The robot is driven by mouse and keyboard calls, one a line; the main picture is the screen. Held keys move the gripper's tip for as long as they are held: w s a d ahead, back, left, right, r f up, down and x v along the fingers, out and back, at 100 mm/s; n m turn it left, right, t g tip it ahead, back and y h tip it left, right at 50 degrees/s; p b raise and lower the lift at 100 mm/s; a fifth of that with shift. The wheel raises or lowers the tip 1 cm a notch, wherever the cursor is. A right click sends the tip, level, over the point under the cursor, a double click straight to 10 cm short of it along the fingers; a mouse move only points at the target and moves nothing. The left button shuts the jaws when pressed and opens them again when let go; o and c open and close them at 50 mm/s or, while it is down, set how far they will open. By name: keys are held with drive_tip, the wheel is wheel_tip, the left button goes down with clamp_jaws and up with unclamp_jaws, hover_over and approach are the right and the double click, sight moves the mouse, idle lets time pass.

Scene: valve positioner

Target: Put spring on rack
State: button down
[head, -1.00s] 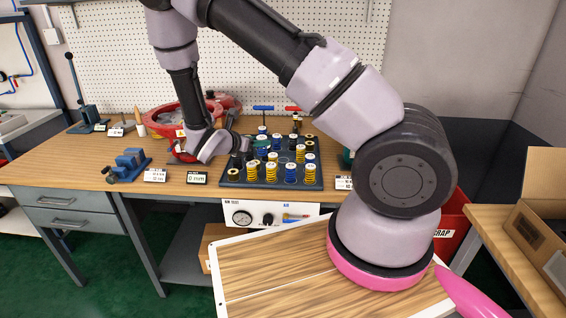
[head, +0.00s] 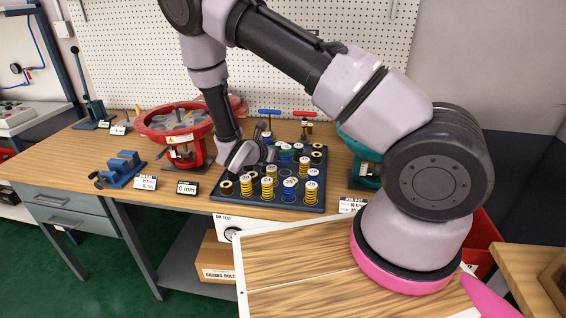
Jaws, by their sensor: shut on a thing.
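The rack (head: 270,205) is a dark tray on the workbench in the head view, holding several yellow, blue, white and dark springs, many with numbered white tops. A yellow spring (head: 246,187) and a blue spring (head: 290,190) stand in its front part. My gripper (head: 268,154) is over the rack's back left part, pointing right and down. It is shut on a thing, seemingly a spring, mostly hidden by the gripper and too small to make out. The rack spots behind and under the gripper are hidden.
A red round fixture (head: 178,130) stands left of the rack, with a "0 mm" display (head: 187,188) in front. A blue clamp-like block (head: 122,169) is farther left. A teal device (head: 366,165) stands to the right, partly behind my arm. A pegboard (head: 330,70) backs the bench.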

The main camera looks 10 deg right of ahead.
sight(283, 160)
drive_tip(key=shift+f, duration=1.95)
drive_tip(key=shift+f, duration=0.1)
drive_tip(key=c, duration=0.7)
unclamp_jaws()
